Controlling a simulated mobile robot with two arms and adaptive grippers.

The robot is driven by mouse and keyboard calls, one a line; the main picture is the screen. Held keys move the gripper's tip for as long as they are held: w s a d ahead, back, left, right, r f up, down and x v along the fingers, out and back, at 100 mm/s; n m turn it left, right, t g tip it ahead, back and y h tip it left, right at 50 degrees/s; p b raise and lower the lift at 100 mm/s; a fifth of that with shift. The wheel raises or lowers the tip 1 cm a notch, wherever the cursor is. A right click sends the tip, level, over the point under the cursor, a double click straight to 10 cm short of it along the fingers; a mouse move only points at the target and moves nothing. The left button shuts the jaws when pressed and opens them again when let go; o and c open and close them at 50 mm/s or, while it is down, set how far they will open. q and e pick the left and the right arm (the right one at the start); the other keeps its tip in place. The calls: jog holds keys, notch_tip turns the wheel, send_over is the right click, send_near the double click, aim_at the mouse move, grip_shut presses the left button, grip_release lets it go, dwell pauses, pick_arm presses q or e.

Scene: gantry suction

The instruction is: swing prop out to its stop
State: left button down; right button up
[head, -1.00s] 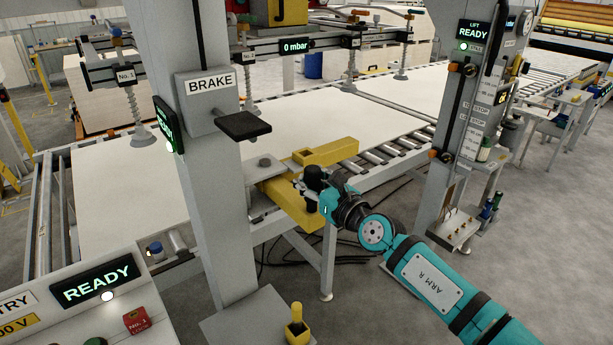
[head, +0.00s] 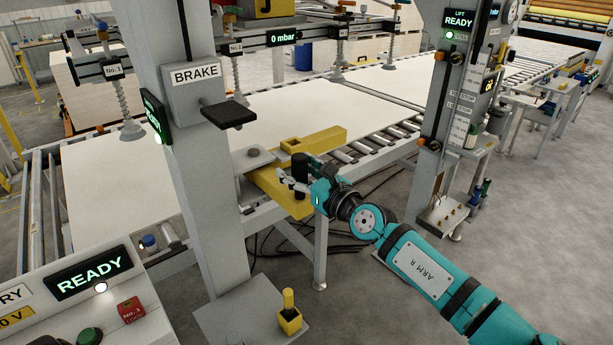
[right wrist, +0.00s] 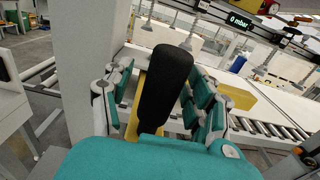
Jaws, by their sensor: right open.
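The prop is a yellow bar (head: 325,138) at the grey bracket beside the near column, lying beside the edge of the roller table. A black upright handle (head: 300,165) stands on its yellow lower part. My right gripper (head: 290,181) is at this handle, with its fingers spread. In the right wrist view the black handle (right wrist: 165,85) stands between the two teal-and-grey fingers of the gripper (right wrist: 160,98), with a gap showing at its left side. Contact on the right side is hard to tell. The handle's foot is hidden by my gripper. My left gripper is out of view.
The grey column (head: 190,150) carries a BRAKE box with a black pedal-like plate (head: 229,114) above the prop. A large pale board (head: 110,195) lies on the rollers. A second column (head: 445,120) stands to the right. Open floor lies at front right.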

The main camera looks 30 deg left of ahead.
jog(key=shift+s+d+r, duration=0.3)
jog(key=shift+r, duration=0.05)
jog(key=shift+s+d+r, duration=0.1)
jog(key=shift+s+d, duration=0.05)
jog(key=shift+d, duration=0.15)
jog(key=f+v, duration=0.1)
jog(key=v, duration=0.9)
jog(key=shift+d, duration=0.45)
jog(key=shift+f, duration=0.1)
